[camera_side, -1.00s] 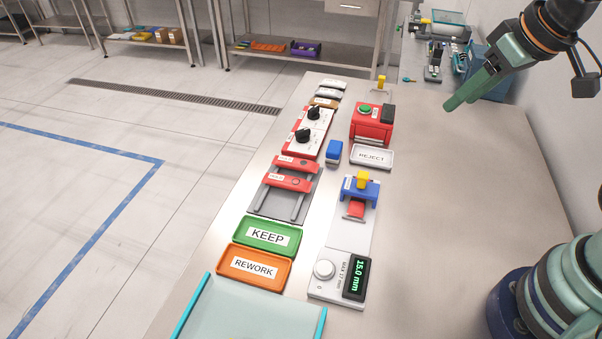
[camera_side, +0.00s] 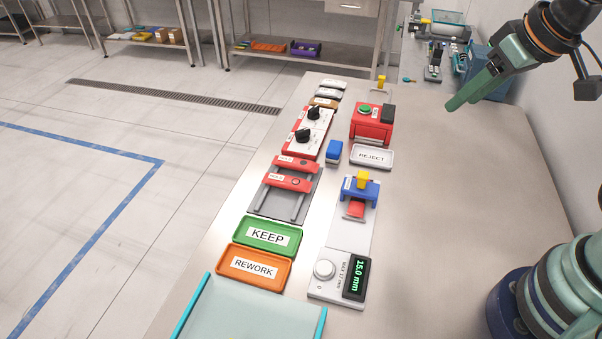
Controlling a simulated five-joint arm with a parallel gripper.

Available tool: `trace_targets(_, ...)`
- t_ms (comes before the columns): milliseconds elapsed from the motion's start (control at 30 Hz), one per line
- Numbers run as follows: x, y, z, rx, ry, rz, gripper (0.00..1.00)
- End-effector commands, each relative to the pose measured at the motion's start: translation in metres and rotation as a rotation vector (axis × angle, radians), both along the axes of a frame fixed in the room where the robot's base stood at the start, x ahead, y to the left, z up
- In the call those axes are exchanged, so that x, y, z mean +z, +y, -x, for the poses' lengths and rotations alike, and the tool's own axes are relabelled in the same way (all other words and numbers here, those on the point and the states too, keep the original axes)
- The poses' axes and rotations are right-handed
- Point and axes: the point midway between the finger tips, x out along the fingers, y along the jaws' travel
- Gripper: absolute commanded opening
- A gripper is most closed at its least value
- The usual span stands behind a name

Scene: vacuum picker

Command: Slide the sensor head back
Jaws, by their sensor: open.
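A blue block with a yellow knob (camera_side: 360,188), which looks like the sensor head, sits on a long white base plate (camera_side: 349,236). A red piece (camera_side: 355,208) shows at its front, partly under it. At the plate's near end are a round knob (camera_side: 324,270) and a dark display (camera_side: 356,277) reading 15.0 mm. My gripper (camera_side: 462,100) hangs above the bare table, to the right of and farther back than the blue block, well apart from it. Its green fingers are open, seen nearly edge-on, with nothing between them.
Left of the plate are two red sliders (camera_side: 290,173) on rails, a green KEEP tray (camera_side: 267,236) and an orange REWORK tray (camera_side: 254,268). Behind the block are a white REJECT tray (camera_side: 371,156), a small blue block (camera_side: 334,152) and a red button box (camera_side: 371,122). The table's right is clear.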

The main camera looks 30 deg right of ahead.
Motion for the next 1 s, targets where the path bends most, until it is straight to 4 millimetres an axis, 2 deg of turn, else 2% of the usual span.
trace_targets(267, -0.001, 0.008, -0.009, 0.067, 0.048, 0.02, 0.53)
trace_targets(467, -0.009, 0.034, -0.035, 0.265, 0.177, 0.077, 0.53)
trace_targets(733, -0.039, 0.078, -0.07, 0.56, 0.351, 0.15, 0.53)
trace_targets(1000, -0.068, 0.108, -0.086, 0.747, 0.455, 0.189, 0.53)
